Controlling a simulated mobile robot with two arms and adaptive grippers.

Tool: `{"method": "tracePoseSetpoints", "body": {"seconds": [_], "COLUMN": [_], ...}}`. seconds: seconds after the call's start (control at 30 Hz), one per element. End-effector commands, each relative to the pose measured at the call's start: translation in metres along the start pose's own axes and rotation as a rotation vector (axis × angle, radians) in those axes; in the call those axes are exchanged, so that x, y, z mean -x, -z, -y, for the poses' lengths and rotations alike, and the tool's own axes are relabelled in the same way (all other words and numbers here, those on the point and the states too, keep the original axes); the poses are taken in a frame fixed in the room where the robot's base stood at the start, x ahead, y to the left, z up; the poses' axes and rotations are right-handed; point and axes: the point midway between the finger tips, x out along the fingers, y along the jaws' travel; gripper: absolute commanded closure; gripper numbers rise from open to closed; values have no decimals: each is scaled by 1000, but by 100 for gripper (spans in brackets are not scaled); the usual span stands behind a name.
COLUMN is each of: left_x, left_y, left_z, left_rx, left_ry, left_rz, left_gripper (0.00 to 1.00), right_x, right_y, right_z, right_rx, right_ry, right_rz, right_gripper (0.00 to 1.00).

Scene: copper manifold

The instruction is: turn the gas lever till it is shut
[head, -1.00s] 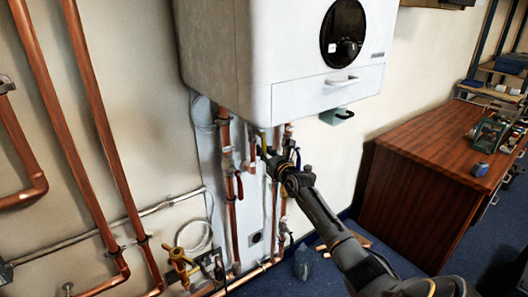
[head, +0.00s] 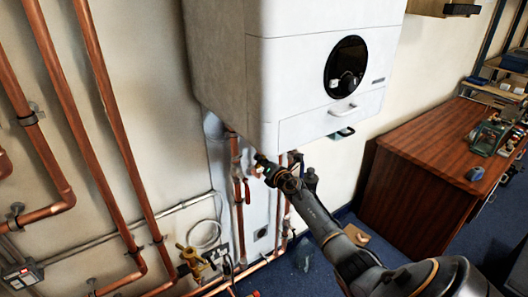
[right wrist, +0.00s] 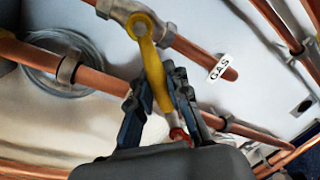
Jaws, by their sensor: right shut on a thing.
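The gas lever (right wrist: 155,68) is a yellow handle in the right wrist view. Its pivot end sits on a valve on a copper pipe, and the handle slants across the pipe's line. A white GAS tag (right wrist: 220,66) is on the pipe to the right. My right gripper (right wrist: 156,84) is shut on the handle, with a dark finger on either side. In the head view my right gripper (head: 264,166) is just below the boiler's lower left edge, where the lever is hidden or too small to tell. My left gripper is not in view.
The white boiler (head: 325,85) hangs above the gripper. Copper pipes (head: 238,215) run down the wall, with a red handle (head: 247,191) among them. A brass valve (head: 192,256) is at lower left. A wooden desk (head: 415,190) stands at right.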

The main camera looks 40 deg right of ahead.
Motion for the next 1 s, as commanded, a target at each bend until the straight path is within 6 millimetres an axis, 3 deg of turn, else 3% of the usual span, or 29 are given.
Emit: {"method": "tracePoseSetpoints", "body": {"seconds": [0.03,0.5,1.0], "left_x": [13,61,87], "left_y": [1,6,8], "left_z": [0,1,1], "left_rx": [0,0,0], "left_ry": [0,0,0], "left_rz": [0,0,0], "left_gripper": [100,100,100], "right_x": [2,6,8], "right_y": [0,-5,-13], "right_z": [-4,-26,-37], "right_rx": [-45,-481,-803], "right_ry": [6,7,8], "right_rz": [-17,-85,-135], "right_gripper": [100,100,100]}}
